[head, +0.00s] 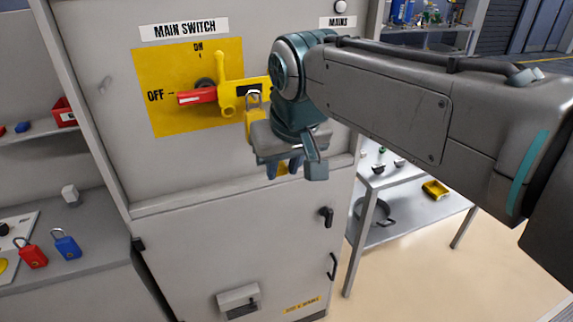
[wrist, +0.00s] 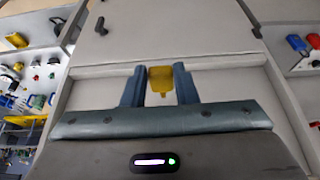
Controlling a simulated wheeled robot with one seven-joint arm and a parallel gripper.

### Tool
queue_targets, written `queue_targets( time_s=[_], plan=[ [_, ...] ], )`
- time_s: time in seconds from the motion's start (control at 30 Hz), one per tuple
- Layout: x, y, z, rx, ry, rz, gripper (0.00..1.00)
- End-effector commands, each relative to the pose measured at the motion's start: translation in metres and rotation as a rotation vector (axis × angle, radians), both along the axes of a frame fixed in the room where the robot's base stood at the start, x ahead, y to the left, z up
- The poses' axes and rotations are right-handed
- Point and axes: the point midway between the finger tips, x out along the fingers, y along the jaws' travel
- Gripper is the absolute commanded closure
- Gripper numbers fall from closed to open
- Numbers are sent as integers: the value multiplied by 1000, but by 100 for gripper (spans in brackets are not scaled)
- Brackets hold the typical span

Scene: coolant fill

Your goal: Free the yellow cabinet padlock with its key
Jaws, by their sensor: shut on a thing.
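The yellow padlock (head: 250,126) hangs by its grey shackle (head: 253,97) from the yellow hasp beside the main switch; my gripper hides part of its body. My gripper (head: 291,170) is just in front of and below the padlock, fingers pointing down. It is shut on a small yellow piece (head: 282,168), which seems to be the key.
The red switch handle (head: 198,97) points at OFF on a yellow plate (head: 165,122). A red padlock (head: 32,253) and a blue padlock (head: 66,245) lie on the left bench. A metal shelf table (head: 398,215) stands at the right. The cabinet's lower front carries handles.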

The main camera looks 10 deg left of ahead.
Motion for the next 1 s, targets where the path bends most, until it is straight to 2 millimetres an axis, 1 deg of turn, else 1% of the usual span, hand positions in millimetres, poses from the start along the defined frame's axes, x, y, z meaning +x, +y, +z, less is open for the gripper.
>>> queue_targets(
  time_s=[1.0],
  plan=[
    [44,27,1,1,-1,0,95]
  ],
)
